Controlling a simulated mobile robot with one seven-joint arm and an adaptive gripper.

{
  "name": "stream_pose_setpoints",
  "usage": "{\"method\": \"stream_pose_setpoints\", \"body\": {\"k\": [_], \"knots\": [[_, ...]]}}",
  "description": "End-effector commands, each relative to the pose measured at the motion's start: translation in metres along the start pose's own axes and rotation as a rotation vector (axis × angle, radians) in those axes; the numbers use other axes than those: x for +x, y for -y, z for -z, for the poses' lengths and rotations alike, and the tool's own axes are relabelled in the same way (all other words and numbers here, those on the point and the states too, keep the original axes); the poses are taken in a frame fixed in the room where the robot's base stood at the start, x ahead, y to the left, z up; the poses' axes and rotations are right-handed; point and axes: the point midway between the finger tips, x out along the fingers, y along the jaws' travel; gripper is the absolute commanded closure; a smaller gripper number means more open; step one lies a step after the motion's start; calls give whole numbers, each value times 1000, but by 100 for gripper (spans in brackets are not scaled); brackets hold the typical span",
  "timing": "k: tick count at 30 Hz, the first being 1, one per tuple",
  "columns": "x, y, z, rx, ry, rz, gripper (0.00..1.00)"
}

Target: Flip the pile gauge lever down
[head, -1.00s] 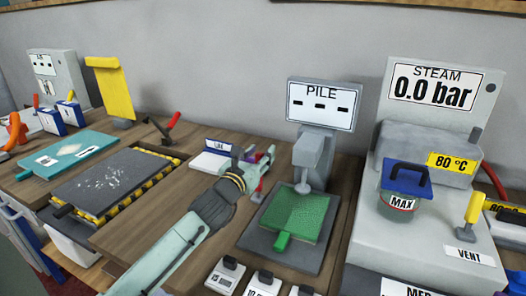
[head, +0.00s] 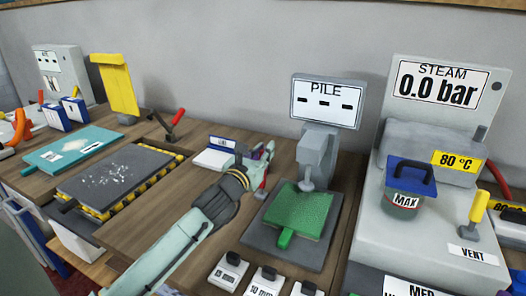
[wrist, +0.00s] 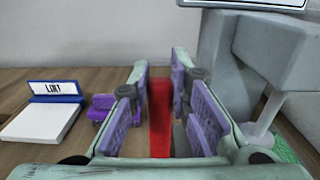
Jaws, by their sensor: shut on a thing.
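The pile gauge stands right of centre in the head view, with a "PILE" display (head: 326,101) showing three dashes. Its grey head (head: 313,155) has a foot over a green piece (head: 297,212) on a dark base. My gripper (head: 262,158) is at the left side of the gauge. In the wrist view a red lever (wrist: 161,112) stands upright between the purple-padded fingers (wrist: 160,98), and my gripper is shut on it. In the head view the fingers hide most of the lever; only a little red (head: 262,187) shows below them.
A white block with a blue-framed label (head: 215,155) lies left of my gripper. The steam unit (head: 425,215) stands to the right. Several small blocks (head: 266,280) sit at the front. A dark plate (head: 120,178) and a teal board (head: 72,150) lie further left.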

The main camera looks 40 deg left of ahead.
Motion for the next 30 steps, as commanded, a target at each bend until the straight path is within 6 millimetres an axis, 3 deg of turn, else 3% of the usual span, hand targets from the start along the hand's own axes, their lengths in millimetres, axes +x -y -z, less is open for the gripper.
{"method": "stream_pose_setpoints", "body": {"k": [13, 30], "knots": [[-3, 0, 5, 1, 22, 0, 100], [-32, 0, 5, 3, 223, -1, 100]]}}
